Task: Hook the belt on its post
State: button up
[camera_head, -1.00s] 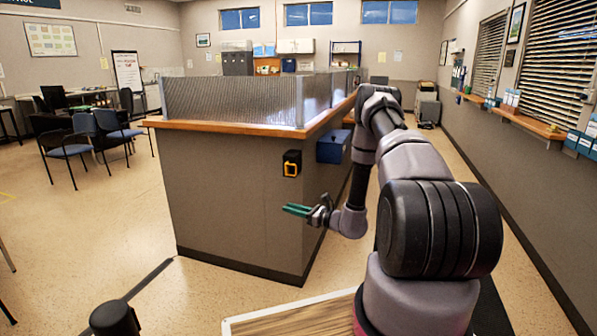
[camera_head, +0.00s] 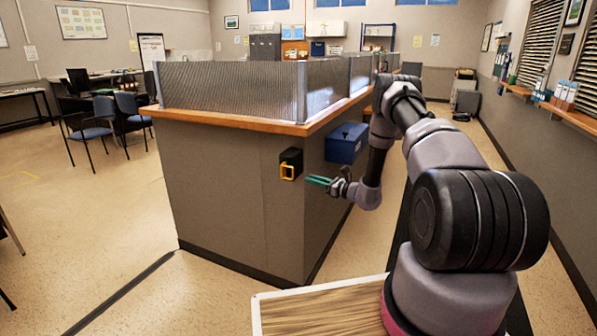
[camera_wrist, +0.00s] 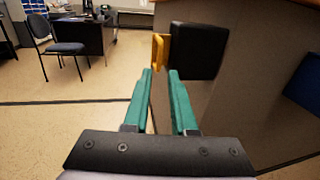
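A black belt housing (camera_head: 295,158) with a yellow belt clip (camera_head: 287,172) is fixed to the end of the grey counter. In the wrist view the black housing (camera_wrist: 199,51) is at top centre-right, and the yellow clip (camera_wrist: 158,50) sticks out on its left. My gripper (camera_head: 318,181) has green fingers and is just right of the clip in the head view. In the wrist view my gripper (camera_wrist: 161,80) is open and empty, its fingers pointing at the clip, apparently short of it. The belt strap is not seen pulled out. No post shows now.
The grey counter (camera_head: 225,190) has a wooden ledge and a ribbed screen. A blue box (camera_head: 346,143) is on its right side, close to my arm. Chairs (camera_head: 88,128) and a desk stand at left. The floor (camera_head: 125,225) before the counter is clear.

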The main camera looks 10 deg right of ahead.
jog(key=x, duration=1)
jog(key=shift+w+a, duration=0.15)
grip_shut()
dwell(1.1)
